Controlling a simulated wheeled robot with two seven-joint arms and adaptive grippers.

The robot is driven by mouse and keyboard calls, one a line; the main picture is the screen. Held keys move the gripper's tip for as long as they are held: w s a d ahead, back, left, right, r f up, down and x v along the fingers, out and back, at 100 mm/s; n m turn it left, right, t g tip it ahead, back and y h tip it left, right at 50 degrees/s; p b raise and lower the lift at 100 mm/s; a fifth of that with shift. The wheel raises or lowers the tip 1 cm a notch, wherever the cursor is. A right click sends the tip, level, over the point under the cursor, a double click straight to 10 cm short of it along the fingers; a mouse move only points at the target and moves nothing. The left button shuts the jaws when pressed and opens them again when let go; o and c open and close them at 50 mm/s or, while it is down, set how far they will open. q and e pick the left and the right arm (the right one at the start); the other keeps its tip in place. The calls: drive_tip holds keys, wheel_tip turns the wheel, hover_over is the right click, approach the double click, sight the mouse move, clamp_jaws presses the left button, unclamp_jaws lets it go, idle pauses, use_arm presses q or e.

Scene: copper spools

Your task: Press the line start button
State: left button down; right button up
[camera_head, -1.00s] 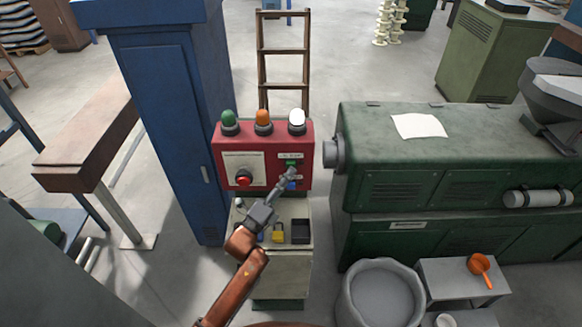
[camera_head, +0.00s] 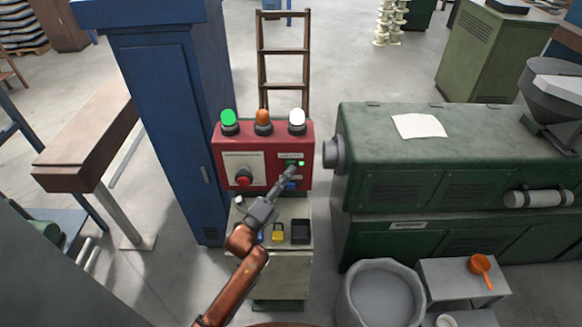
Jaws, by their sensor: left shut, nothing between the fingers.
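A red control box (camera_head: 228,140) stands on a pale pedestal in the middle of the head view. Its right side has a small label and a small lit green spot (camera_head: 301,163), with a blue button (camera_head: 292,185) below. My left gripper (camera_head: 291,170) is shut and empty, its fingertips at the panel beside the green spot. It covers part of the panel there, so I cannot tell whether it touches the button. A red knob (camera_head: 243,177) is on the left of the panel. The green lamp (camera_head: 229,118) on top glows brightly. My right gripper is not in view.
An orange lamp (camera_head: 263,117) and a white lamp (camera_head: 297,116) also top the box. A yellow padlock (camera_head: 278,233) and a black tray (camera_head: 300,231) sit on the ledge below. A blue cabinet (camera_head: 165,110) stands left, a green machine (camera_head: 400,165) right.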

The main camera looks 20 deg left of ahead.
use_arm(q)
drive_tip(key=shift+s, duration=0.1)
drive_tip(key=shift+s+d, duration=0.25)
drive_tip(key=shift+s, duration=0.55)
drive_tip(key=shift+s+d+p, duration=0.2)
drive_tip(key=shift+s, duration=0.6)
drive_tip(key=shift+s+d+p, duration=0.25)
drive_tip(key=shift+s, duration=0.55)
drive_tip(key=shift+s+d+p, duration=0.2)
drive_tip(key=shift+s, duration=0.6)
